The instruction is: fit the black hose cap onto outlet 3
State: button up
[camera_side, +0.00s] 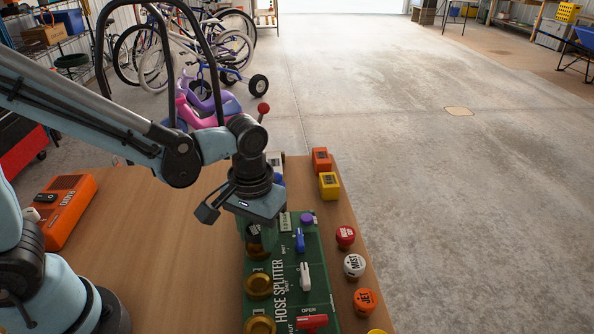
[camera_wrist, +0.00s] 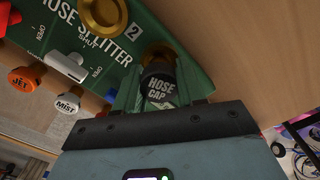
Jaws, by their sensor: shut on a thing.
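The green hose splitter board (camera_side: 285,262) lies on the wooden table, with brass outlets along its left side and levers beside them. My gripper (camera_side: 250,232) is over the far end of the board. In the wrist view my gripper (camera_wrist: 160,95) is shut on the black hose cap (camera_wrist: 160,88), which reads HOSE CAP. A brass outlet (camera_wrist: 158,52) shows just past the cap, at the board's end. Another brass outlet (camera_wrist: 104,14) beside it is marked 2. The near outlet's number is hidden. I cannot tell whether the cap touches it. In the side view the cap is hidden.
Red, white and orange knobs (camera_side: 354,265) stand right of the board. Yellow (camera_side: 329,186) and orange (camera_side: 321,160) blocks sit near the table's far edge. An orange box (camera_side: 66,208) lies at left. The table between box and board is clear.

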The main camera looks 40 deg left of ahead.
aim_at(257, 228)
jog(key=shift+f, duration=0.25)
jog(key=o, duration=0.8)
jog(key=shift+c, duration=0.2)
jog(key=shift+r, duration=5.5)
jog(key=s+a+f+m+t, duration=0.1)
jog(key=a+m+t, duration=0.1)
jog(key=a+t, duration=0.5)
jog(key=shift+s+a+f, duration=0.25)
jog(key=shift+s+a, duration=0.1)
jog(key=shift+a, duration=1.25)
